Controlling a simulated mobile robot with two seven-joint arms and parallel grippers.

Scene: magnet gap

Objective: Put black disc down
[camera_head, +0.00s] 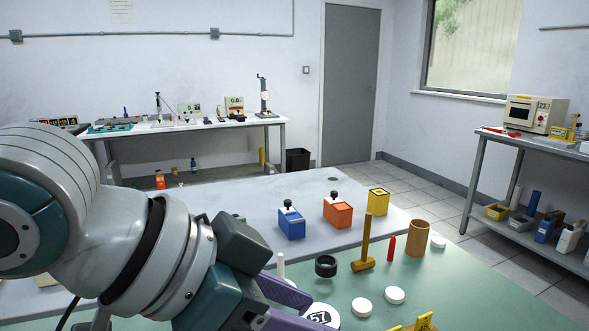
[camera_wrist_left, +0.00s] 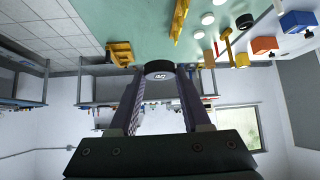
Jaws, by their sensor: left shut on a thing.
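My left gripper (camera_head: 308,307) reaches in from the left, its purple fingers low in the head view. It is shut on the black disc (camera_wrist_left: 159,69), which shows a white marked label in the left wrist view. In the head view the held disc shows a white face marked "57" (camera_head: 322,316) at the bottom edge, partly cut off. I cannot tell its exact height above the green mat (camera_head: 440,285). My right gripper is not in view.
Near the held disc are a black ring (camera_head: 326,266), white discs (camera_head: 362,307), a wooden mallet (camera_head: 364,262), a red pen-like thing (camera_head: 390,249) and a brown cup (camera_head: 418,238). Blue (camera_head: 291,225), orange (camera_head: 338,213) and yellow (camera_head: 378,201) blocks stand behind. A yellow stand (camera_head: 424,322) is at the bottom.

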